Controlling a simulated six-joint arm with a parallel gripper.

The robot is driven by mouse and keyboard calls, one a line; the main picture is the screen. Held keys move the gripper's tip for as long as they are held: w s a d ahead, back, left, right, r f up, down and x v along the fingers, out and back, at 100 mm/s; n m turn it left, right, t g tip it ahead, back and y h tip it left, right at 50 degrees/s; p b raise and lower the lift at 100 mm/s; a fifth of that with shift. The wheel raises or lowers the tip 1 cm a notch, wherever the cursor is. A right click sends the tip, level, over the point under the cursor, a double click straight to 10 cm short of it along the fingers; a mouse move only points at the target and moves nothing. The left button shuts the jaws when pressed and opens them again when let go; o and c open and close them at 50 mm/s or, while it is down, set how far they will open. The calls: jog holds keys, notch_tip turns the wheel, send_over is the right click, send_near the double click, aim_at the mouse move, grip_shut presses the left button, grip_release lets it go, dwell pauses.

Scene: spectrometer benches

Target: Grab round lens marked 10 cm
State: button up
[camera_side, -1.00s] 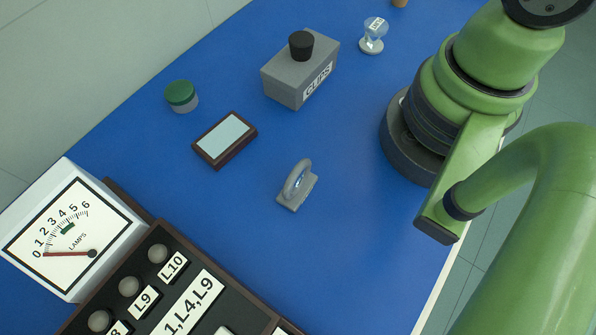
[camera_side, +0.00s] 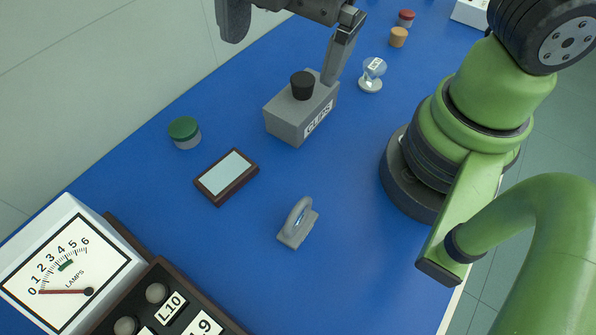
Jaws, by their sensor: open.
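A clear round lens (camera_side: 373,68) stands upright on a small pale round base, right of the grey clips box. It bears a small white label that is too small to read. A second ring-shaped piece, a grey ring mount (camera_side: 298,222) with glass in it, stands on a grey foot nearer the front; I see no label on it. My gripper (camera_side: 284,61) hangs at the top of the view, its jaws apart and empty. Its right finger points down by the back of the clips box, left of the clear lens. Whether it touches the box is unclear.
The grey clips box (camera_side: 290,120) has a black knob. A green-lidded jar (camera_side: 185,133) and a dark-framed plate (camera_side: 227,176) lie left. A cork (camera_side: 399,37) and a red-lidded jar (camera_side: 405,18) stand behind the lens. A lamp meter (camera_side: 65,265) fills the front left.

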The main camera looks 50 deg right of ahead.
jog(key=s+a+f+n+g+h, duration=0.1)
jog(key=s+a+f+n+h, duration=0.1)
jog(key=a+f+n, duration=0.55)
jog(key=n+h, duration=0.1)
jog(key=n, duration=0.8)
send_over(295, 212)
jog(key=a, duration=0.1)
jog(key=f, duration=0.3)
jog(key=shift+w+a+f, duration=0.15)
jog(key=shift+w+a, duration=0.05)
jog(key=shift+w, duration=0.05)
jog(key=shift+n, duration=0.25)
jog(key=f, duration=0.4)
jog(key=shift+s+d+f, duration=0.15)
jog(key=shift+d+f, duration=0.1)
jog(key=shift+d, duration=0.1)
jog(key=f, duration=0.2)
jog(key=d+f, duration=0.1)
jog(key=f, duration=0.2)
jog(key=shift+s+d+f, duration=0.1)
jog(key=shift+d+f, duration=0.1)
jog(key=shift+f, duration=0.1)
jog(key=c, duration=1)
